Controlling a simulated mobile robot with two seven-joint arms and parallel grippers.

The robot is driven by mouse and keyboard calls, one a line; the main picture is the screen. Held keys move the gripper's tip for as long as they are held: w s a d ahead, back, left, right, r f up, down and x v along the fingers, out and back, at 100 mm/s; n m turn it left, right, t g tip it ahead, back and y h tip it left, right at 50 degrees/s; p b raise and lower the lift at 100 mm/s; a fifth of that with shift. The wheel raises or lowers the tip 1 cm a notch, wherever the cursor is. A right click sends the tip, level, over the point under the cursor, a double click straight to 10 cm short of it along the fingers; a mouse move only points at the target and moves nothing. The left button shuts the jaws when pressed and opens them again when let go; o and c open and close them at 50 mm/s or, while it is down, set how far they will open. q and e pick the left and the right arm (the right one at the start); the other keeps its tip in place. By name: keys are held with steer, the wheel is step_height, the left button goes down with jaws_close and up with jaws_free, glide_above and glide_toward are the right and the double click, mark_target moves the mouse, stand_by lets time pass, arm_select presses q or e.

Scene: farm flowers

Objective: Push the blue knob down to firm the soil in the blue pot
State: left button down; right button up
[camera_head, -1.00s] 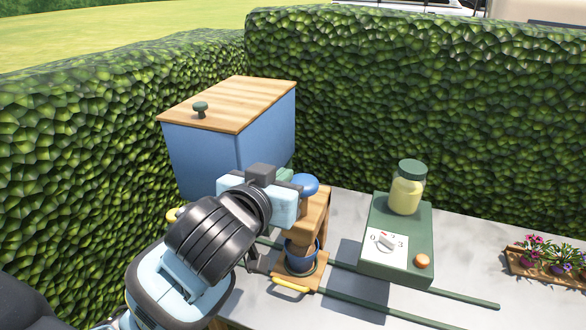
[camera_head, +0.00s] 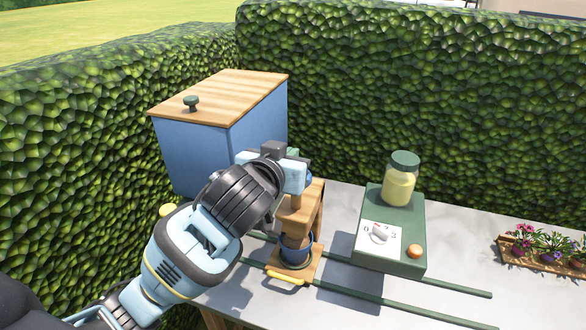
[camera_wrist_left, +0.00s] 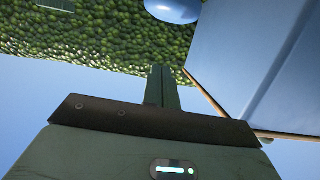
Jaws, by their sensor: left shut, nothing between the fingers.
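The blue knob (camera_head: 309,179) tops the wooden press (camera_head: 318,204); only a sliver shows past my left wrist. In the left wrist view the knob (camera_wrist_left: 173,9) is a rounded blue shape at the top edge, apart from the fingertips. The blue pot (camera_head: 309,249) stands on the press's wooden base under the stem; brown shows inside it, but I cannot tell soil from tamper. My left gripper (camera_head: 293,153) is at the knob's height or above, its fingers mostly hidden by the wrist. In the wrist view the left gripper (camera_wrist_left: 161,72) is shut and empty.
A blue box (camera_head: 188,150) with a wooden lid stands behind left. A green unit (camera_head: 384,258) with a dial, orange button and yellow jar (camera_head: 399,183) is right of the press. Green rails (camera_head: 390,279) run along the grey table. Flowers (camera_head: 545,248) sit far right; hedges enclose the back.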

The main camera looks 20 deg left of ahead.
arm_select(q)
steer(key=w+f, duration=0.2)
steer(key=shift+w+f, duration=0.25)
steer(key=shift+f, duration=1.05)
arm_select(e)
steer(key=shift+w+r, duration=0.1)
